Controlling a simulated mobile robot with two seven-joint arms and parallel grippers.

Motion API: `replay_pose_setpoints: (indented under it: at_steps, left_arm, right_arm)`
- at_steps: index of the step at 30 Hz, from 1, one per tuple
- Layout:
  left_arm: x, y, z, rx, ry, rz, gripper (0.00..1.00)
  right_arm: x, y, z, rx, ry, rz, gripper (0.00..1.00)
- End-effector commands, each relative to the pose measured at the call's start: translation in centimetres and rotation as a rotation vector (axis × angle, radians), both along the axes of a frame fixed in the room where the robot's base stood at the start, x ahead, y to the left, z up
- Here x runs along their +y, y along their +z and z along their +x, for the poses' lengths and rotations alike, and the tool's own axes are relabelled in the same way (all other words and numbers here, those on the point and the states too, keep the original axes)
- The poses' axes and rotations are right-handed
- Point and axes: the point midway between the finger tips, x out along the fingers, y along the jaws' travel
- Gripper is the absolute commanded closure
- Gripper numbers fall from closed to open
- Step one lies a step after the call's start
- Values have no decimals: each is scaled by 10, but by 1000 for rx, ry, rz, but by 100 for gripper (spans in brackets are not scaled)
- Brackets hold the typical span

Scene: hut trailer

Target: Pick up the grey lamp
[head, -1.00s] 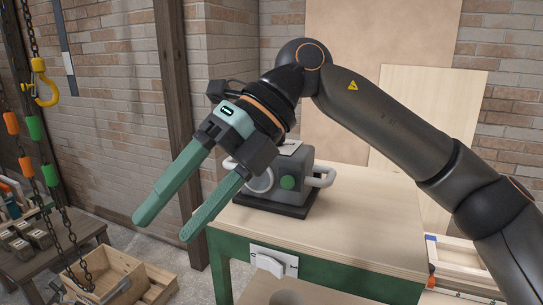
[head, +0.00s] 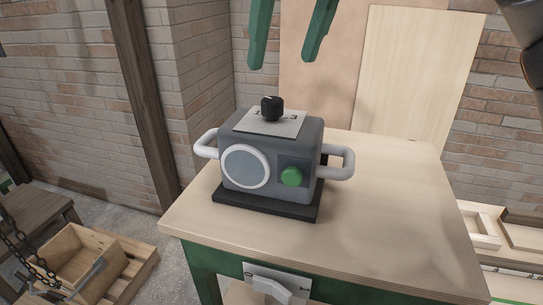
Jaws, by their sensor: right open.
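The grey lamp (head: 270,158) is a boxy grey body on a black base, standing upright on the wooden table. It has a round pale lens on the front left, a green button on the front right, a white loop handle on each side and a black knob on a white plate on top. My right gripper (head: 288,52) is at the top edge of the head view, above the lamp and apart from it. Its two green fingers are spread with nothing between them; the rest of it is out of frame. My left gripper is not in view.
The light wooden tabletop (head: 390,220) on a green frame is bare around the lamp. Pale boards (head: 415,75) lean on the brick wall behind it. A wooden crate (head: 90,262) is at lower left, with a chain hanging beside it.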

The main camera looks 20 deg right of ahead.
Motion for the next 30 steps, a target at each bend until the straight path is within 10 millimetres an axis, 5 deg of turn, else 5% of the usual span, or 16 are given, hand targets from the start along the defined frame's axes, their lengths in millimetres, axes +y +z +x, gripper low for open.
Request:
replay_pose_setpoints:
  at_steps: [16,25,30]
  left_arm:
    - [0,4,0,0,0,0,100]
    - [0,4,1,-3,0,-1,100]
    - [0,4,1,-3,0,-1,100]
  right_arm:
    - [4,-59,20,2,0,1,30]
    - [5,-65,23,0,1,2,30]
    - [6,-65,23,1,1,2,47]
